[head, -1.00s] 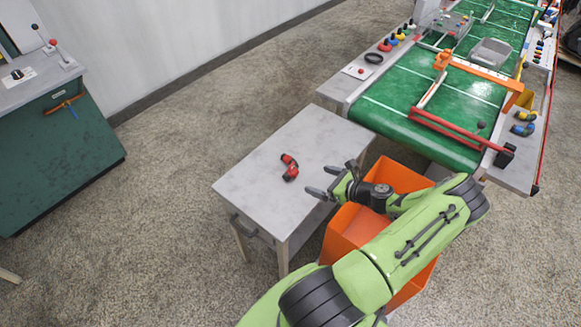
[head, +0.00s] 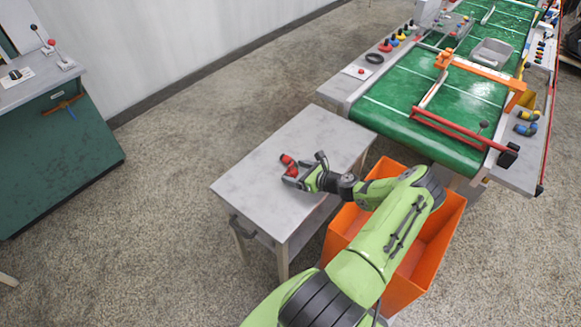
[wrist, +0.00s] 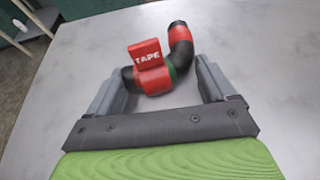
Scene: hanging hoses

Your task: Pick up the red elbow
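The red elbow (head: 288,164) lies on the small grey-topped table (head: 250,180). In the wrist view the elbow (wrist: 152,72) is a red and black bent pipe with a red block lettered "TAPE" and a thin green band. My gripper (head: 301,168) is open at the elbow, low over the tabletop. In the wrist view my gripper (wrist: 155,90) has one finger on each side of the elbow's lower part. The left finger is close to the black end; I cannot tell whether it touches. Part of the elbow is hidden by the gripper in the head view.
An orange bin (head: 430,255) stands right of the table, under my arm. A green conveyor (head: 425,125) with an orange gate and a red bar is beyond. A green cabinet (head: 60,150) stands at the left. The rest of the tabletop is clear.

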